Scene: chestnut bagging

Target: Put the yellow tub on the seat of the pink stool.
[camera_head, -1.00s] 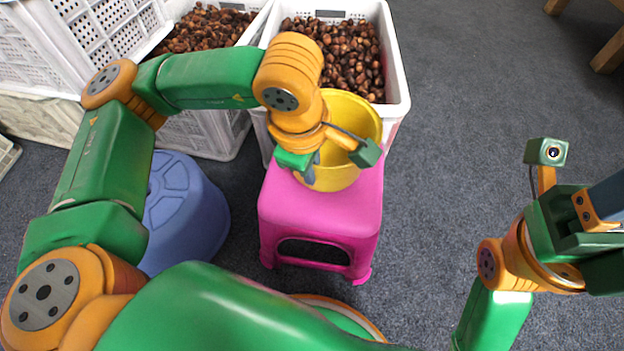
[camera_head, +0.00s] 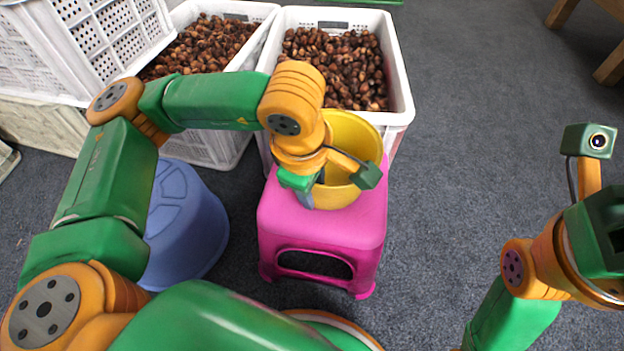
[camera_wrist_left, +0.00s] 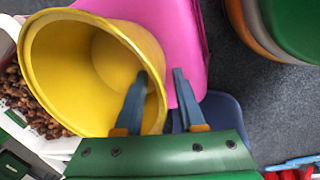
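The yellow tub (camera_head: 349,135) is over the back part of the pink stool's seat (camera_head: 310,226) in the head view, and its base appears to rest there. In the left wrist view the tub (camera_wrist_left: 85,55) looks tilted, its mouth facing the camera, with the pink seat (camera_wrist_left: 180,35) beside it. My left gripper (camera_head: 308,195) is at the tub's near left rim. Its fingers (camera_wrist_left: 160,75) stand apart, one inside the tub and one outside, with a gap visible beside the wall. My right gripper (camera_head: 607,230) is cut off at the right edge; its fingers are hidden.
White crates of chestnuts (camera_head: 335,60) stand directly behind the stool, with another (camera_head: 205,45) at left. A blue stool (camera_head: 185,225) stands left of the pink one. Dark carpet (camera_head: 470,150) is free on the right. A wooden leg (camera_head: 610,65) shows at upper right.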

